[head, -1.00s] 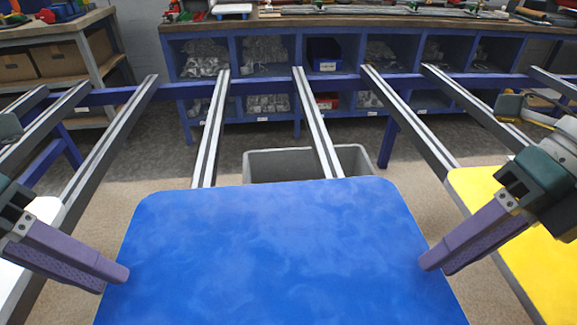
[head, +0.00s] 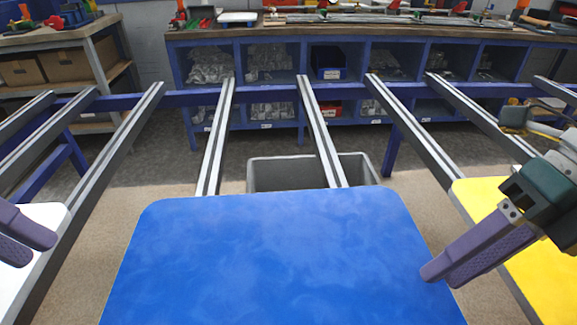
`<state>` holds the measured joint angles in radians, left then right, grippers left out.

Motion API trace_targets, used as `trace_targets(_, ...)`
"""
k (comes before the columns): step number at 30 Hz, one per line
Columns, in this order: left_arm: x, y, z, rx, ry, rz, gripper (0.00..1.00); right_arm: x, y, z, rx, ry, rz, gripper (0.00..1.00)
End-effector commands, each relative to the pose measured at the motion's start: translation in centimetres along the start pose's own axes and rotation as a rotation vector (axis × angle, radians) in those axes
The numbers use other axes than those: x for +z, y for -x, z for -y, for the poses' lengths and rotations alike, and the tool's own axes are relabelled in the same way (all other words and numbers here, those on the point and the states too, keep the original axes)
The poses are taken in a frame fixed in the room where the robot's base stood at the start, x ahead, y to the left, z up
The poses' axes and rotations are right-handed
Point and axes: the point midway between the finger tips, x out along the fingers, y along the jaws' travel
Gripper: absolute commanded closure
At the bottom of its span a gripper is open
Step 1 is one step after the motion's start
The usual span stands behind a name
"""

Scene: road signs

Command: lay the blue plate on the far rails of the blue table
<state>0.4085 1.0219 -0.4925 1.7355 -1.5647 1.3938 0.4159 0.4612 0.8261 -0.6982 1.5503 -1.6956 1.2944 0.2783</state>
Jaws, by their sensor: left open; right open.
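The blue plate (head: 270,260) lies flat in the front middle of the head view, its near edge cut off by the frame. Metal rails (head: 215,140) of the blue table run away from it to a blue crossbar (head: 265,94) at the back, and their far stretches are bare. My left gripper (head: 38,240) is open at the left edge, over a white plate and apart from the blue plate. My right gripper (head: 432,274) is open at the blue plate's right edge; whether it touches the plate I cannot tell.
A white plate (head: 45,215) lies at left and a yellow plate (head: 545,275) at right. A grey bin (head: 290,172) stands on the floor beyond the blue plate. A blue shelf unit with a worktop (head: 350,33) stands at the back.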

Motion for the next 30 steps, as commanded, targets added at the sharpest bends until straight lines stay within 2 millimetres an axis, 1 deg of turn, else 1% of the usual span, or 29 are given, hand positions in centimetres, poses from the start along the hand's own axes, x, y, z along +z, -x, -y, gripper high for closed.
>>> trace_targets(1,0.0,1.0,0.0,0.003,-0.002,0.002,0.6,0.0,0.0,0.0,0.0,0.0,0.0,0.59)
trace_targets(4,0.0,2.5,0.0,0.002,-0.001,0.001,0.6,0.0,0.0,0.0,0.0,0.0,0.0,0.59)
trace_targets(8,0.0,3.5,0.1,-0.001,-0.002,0.0,0.6,0.0,0.1,0.0,-0.001,0.0,0.001,0.59)
trace_targets(11,0.0,3.8,0.1,-0.001,-0.003,-0.001,0.6,0.1,1.0,0.1,-0.001,0.0,0.002,0.59)
trace_targets(14,0.0,3.8,0.1,-0.002,-0.003,-0.001,0.6,0.1,2.7,0.1,-0.004,0.0,0.004,0.59)
trace_targets(21,0.0,3.8,0.1,-0.002,-0.002,-0.001,0.6,0.1,8.1,0.1,-0.004,0.0,0.004,0.59)
trace_targets(24,0.0,3.7,0.1,-0.002,-0.002,-0.001,0.6,0.1,9.9,0.1,-0.003,0.0,0.003,0.59)
trace_targets(27,0.0,3.7,0.1,-0.002,-0.002,-0.001,0.6,0.1,11.2,0.0,-0.002,-0.001,0.002,0.59)
trace_targets(30,0.0,3.7,0.1,-0.002,-0.002,-0.001,0.6,0.0,11.8,0.0,-0.001,-0.001,0.001,0.59)
